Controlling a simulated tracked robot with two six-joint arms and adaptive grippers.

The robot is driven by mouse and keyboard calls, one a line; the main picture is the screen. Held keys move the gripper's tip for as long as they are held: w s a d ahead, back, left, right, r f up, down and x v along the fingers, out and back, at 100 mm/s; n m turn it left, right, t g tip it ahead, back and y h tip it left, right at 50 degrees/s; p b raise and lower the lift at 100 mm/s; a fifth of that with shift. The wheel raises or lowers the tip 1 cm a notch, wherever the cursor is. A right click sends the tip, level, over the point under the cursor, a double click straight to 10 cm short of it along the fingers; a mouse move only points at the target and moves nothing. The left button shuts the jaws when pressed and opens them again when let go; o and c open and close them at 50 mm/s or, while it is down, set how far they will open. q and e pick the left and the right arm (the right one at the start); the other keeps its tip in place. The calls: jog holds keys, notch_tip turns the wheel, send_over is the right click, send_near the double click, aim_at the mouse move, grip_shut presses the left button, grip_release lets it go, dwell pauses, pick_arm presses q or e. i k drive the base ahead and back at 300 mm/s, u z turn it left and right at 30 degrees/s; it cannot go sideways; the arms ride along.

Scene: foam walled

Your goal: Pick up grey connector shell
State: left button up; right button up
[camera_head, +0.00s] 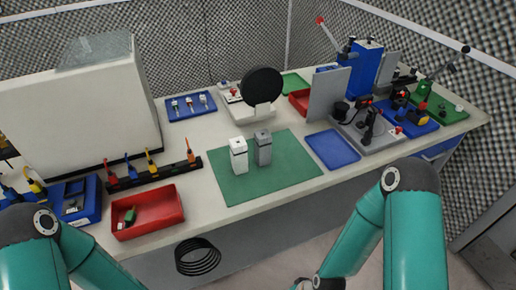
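A grey upright block (263,149), which looks like the grey connector shell, stands on the green mat (293,185) in the middle of the table. A white block (238,157) of similar shape stands close on its left. Both have a narrower top. My two teal arms show at the lower left and lower right corners, in front of the table. Neither gripper's fingers show in the head view. Nothing of mine touches the grey block.
A red bin (160,222) with small parts and a tool rack (150,175) stand left of the mat. A blue tray (333,150) and a grey panel (327,97) are to its right. A black round disc (262,86) stands behind. A black coil (197,258) is at the table's front.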

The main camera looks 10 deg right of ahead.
aim_at(263, 139)
jog(key=z, duration=0.35)
jog(key=k, duration=1.25)
jog(key=u, duration=0.7)
jog(key=i, duration=1)
jog(key=z, duration=0.05)
